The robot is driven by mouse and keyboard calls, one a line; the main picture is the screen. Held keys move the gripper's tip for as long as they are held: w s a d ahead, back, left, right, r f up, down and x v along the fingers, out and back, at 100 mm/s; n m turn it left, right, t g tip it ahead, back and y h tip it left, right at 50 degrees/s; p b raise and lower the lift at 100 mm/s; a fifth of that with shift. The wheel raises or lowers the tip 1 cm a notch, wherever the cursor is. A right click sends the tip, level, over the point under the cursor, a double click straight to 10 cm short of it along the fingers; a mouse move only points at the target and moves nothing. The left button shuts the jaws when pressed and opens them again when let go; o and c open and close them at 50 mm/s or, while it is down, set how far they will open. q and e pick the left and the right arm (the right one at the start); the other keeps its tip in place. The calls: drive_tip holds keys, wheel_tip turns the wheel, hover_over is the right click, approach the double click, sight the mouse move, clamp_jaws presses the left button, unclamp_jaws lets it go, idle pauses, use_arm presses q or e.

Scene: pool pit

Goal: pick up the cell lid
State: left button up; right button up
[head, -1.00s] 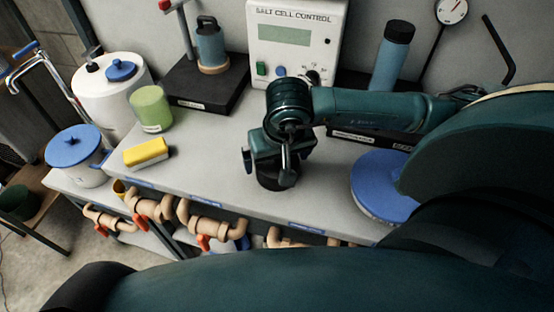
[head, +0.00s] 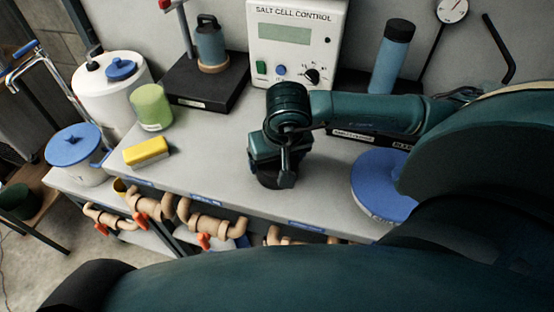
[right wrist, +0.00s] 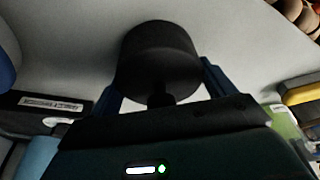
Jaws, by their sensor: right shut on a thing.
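The cell lid (head: 268,180) is a dark, round black piece on the grey bench, mostly hidden under my right gripper in the head view. My right gripper (head: 272,160) points down over it and is shut on it. In the right wrist view, the lid (right wrist: 158,58) is a wide black disc with a narrower stem, and the stem sits between the two blue fingers of the gripper (right wrist: 160,92). I cannot tell whether the lid touches the bench. My left gripper is not in view.
A yellow sponge (head: 146,152) and green cup (head: 152,108) stand left on the bench (head: 222,160). A blue round lid (head: 383,186) lies right. Behind are a teal cell on a black stand (head: 211,48), the control box (head: 296,45) and a blue bottle (head: 392,58). Pipes run below the front edge.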

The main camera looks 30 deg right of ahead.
drive_tip(key=shift+r, duration=0.1)
wheel_tip(320, 180, up, 8)
drive_tip(key=shift+r+b, duration=0.15)
drive_tip(key=shift+b, duration=0.25)
drive_tip(key=shift+w+a+n, duration=0.1)
drive_tip(key=shift+a+n, duration=0.2)
drive_tip(key=shift+a, duration=0.15)
drive_tip(key=a+f+n, duration=0.1)
drive_tip(key=w+a+f+n, duration=0.1)
drive_tip(key=a+f, duration=0.1)
drive_tip(key=shift+a+n+y, duration=0.1)
drive_tip(key=shift+n+y, duration=0.2)
drive_tip(key=shift+y, duration=0.1)
